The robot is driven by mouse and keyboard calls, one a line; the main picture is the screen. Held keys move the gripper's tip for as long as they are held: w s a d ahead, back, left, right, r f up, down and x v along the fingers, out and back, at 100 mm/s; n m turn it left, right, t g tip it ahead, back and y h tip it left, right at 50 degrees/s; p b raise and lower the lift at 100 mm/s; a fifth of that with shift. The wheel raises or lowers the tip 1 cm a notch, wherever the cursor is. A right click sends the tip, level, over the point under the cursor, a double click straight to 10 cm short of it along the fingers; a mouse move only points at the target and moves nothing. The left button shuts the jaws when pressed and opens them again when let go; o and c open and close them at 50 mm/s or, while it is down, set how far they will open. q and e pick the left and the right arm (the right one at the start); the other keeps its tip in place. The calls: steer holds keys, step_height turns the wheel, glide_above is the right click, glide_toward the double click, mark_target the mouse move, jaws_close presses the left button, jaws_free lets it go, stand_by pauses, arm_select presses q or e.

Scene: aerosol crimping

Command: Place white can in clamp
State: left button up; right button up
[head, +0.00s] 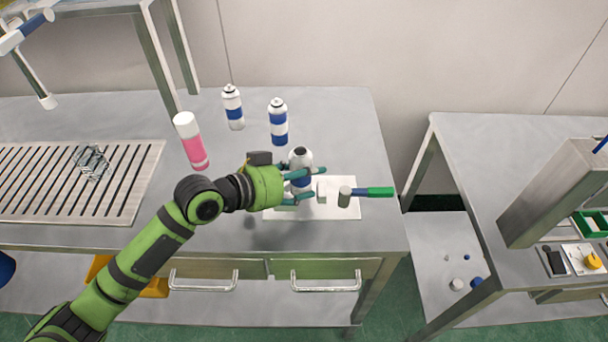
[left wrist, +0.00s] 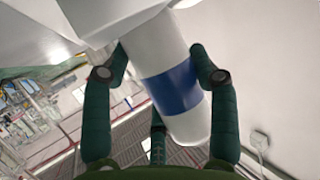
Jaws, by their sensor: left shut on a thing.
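A white can (head: 301,158) with a blue band is held in my left gripper (head: 299,184), above or at the white clamp plate. In the left wrist view the same can (left wrist: 173,78) is tilted in the picture, with the teal fingers (left wrist: 160,95) on both sides of it. The clamp (head: 345,196) has a white base, a grey cylinder and a green handle to the right of the can. Its jaw area is partly hidden by the fingers. I cannot tell whether the can touches the base. My right gripper is not in view.
Two more white cans with blue bands, a left one (head: 233,107) and a right one (head: 278,122), stand behind. A pink-and-white bottle (head: 191,140) stands left of them. A slotted grate (head: 128,185) lies at left. A second table (head: 465,150) stands right, across a gap.

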arm_select(q)
steer(key=shift+f, duration=0.1)
steer(key=shift+f+b, duration=0.3)
steer(key=shift+f, duration=0.1)
steer(key=shift+f, duration=0.1)
steer(key=o, duration=1.1)
